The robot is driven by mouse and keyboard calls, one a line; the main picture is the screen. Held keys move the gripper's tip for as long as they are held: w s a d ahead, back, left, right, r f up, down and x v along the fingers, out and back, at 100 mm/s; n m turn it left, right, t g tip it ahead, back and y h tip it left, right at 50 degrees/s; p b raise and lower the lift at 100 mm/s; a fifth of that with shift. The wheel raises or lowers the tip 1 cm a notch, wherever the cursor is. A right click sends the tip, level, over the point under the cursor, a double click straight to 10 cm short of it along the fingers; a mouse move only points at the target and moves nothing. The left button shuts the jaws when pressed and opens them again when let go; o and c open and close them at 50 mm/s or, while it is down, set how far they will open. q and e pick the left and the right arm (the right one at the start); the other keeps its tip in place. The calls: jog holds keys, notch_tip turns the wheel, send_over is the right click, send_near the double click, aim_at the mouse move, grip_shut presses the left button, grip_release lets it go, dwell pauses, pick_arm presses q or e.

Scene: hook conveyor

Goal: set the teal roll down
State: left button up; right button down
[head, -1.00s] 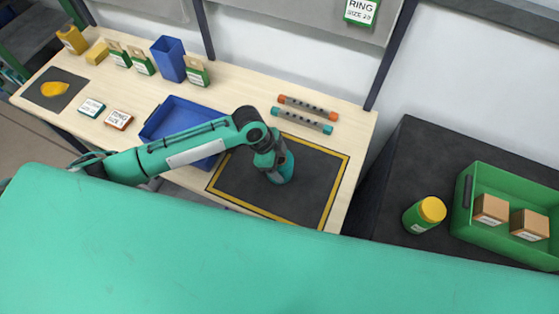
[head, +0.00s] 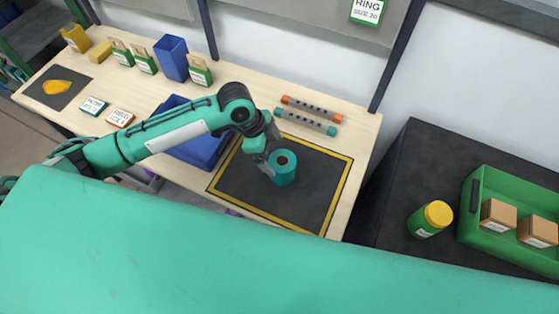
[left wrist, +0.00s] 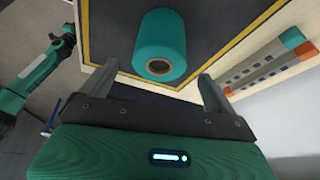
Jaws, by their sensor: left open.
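My left gripper (head: 265,152) is just left of and above the roll in the head view. In the left wrist view its two fingers (left wrist: 159,92) are spread apart with nothing between them, and the roll lies beyond the tips. My right gripper is not seen in the head view; a teal arm (left wrist: 40,75) shows at the left of the wrist view.
An orange-ended bar (head: 311,109) and a teal-ended bar (head: 306,122) lie behind the mat. A blue tray (head: 205,150) is left of it, partly under my arm. A green jar with a yellow lid (head: 430,220) and a green crate (head: 470,215) stand on the dark surface at right.

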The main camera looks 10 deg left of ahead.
pick_arm(q)
jog(key=shift+b+v, duration=0.35)
jog(key=shift+v, duration=2.05)
